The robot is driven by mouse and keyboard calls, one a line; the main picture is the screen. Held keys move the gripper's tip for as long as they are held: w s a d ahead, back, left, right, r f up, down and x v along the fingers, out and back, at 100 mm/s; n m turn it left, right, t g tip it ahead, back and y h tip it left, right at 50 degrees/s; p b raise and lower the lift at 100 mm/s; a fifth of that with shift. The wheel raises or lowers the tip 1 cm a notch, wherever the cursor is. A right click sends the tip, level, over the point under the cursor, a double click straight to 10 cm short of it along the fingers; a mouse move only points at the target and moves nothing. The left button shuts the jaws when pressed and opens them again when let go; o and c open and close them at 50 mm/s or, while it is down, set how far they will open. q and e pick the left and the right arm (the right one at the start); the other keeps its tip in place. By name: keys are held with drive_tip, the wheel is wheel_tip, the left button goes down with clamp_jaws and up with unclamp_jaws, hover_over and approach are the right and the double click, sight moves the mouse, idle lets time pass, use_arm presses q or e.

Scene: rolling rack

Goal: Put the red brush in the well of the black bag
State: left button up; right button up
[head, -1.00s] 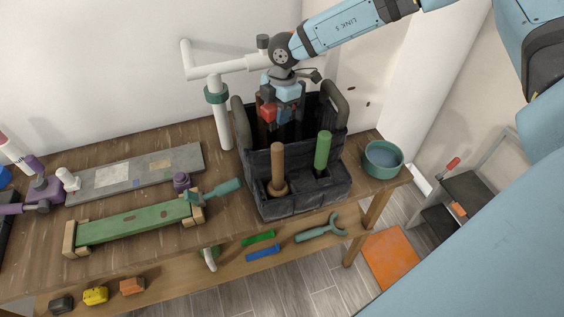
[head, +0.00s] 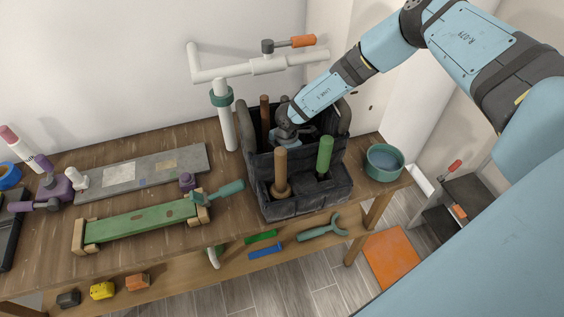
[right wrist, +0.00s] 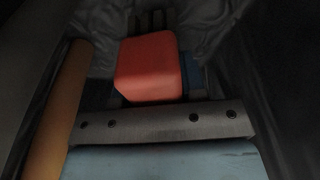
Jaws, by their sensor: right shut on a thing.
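The black bag (head: 310,205) stands upright on the bench, with a large rear well and smaller front pockets. My right gripper (head: 285,138) reaches down into the rear well. Its fingers are hidden behind the bag's walls in the head view. In the right wrist view, the red brush (right wrist: 150,68) shows as a red block just beyond the gripper's grey bar, held in the jaws, with dark bag cloth around it. Whether it touches the well's floor cannot be told. My left gripper is not in view.
A brown handle (head: 264,115) stands in the well, left of my gripper. A wooden-handled tool (head: 280,168) and a green-handled one (head: 324,155) stand in the front pockets. A white pipe (head: 227,115) rises left of the bag; a teal bowl (head: 384,162) sits right.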

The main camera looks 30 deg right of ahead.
drive_tip(key=shift+f, duration=1.05)
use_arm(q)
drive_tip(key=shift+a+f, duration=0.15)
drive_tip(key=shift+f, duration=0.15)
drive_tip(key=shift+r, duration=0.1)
use_arm(e)
drive_tip(key=shift+f, duration=0.15)
drive_tip(key=o, duration=0.9)
drive_tip(key=shift+c, duration=0.2)
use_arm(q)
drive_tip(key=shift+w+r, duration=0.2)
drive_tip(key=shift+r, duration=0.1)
use_arm(e)
drive_tip(key=shift+o, duration=0.7)
